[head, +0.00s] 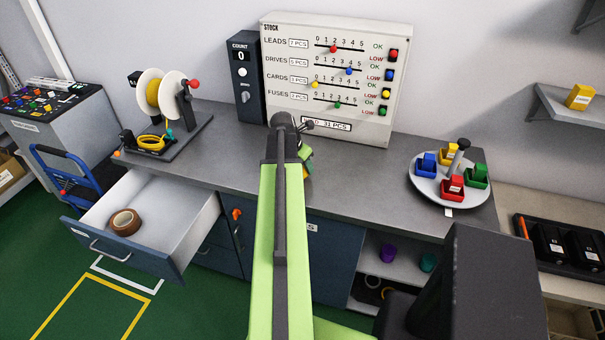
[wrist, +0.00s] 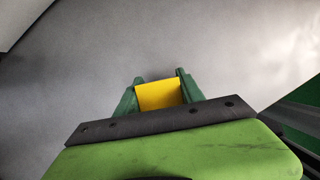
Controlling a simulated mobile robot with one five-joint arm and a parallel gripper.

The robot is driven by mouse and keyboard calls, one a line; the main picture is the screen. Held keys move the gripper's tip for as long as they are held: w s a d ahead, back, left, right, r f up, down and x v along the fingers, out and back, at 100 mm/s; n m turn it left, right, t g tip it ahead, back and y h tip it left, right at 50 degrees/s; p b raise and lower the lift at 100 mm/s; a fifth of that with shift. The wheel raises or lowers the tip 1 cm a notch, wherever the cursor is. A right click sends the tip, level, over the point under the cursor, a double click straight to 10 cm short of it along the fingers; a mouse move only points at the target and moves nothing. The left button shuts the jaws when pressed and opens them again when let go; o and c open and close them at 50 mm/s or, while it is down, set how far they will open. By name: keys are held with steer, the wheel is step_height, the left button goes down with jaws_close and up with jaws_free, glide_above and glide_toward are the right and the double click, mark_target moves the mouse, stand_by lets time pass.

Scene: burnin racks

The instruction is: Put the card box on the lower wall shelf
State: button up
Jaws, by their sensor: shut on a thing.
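My gripper (wrist: 160,92) is shut on a yellow box (wrist: 160,96), its green fingers on either side of it; no label shows on this face, so I cannot confirm that it is the card box. In the head view my arm hides most of my gripper (head: 306,160), which is over the worktop in front of the stock board. The lower wall shelf (head: 560,108) is at the right. Another yellow box (head: 580,97) with a pale label stands on it. A higher shelf (head: 592,14) is partly cut off at the top right.
A round tray (head: 424,187) with blue, red and green bins stands on the worktop's right. The stock board (head: 385,70) stands at the back. A spool stand (head: 170,140) is at left. An open drawer (head: 165,215) holding a tape roll (head: 125,222) juts out below.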

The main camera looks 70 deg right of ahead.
steer(key=shift+f, duration=0.5)
steer(key=o, duration=1.4)
steer(key=shift+r+p, duration=0.4)
steer(key=shift+p, duration=0.05)
steer(key=p+v, duration=1)
steer(key=v, duration=0.1)
steer(key=shift+r, duration=0.2)
steer(key=shift+w+a, duration=0.1)
steer(key=shift+a, duration=0.05)
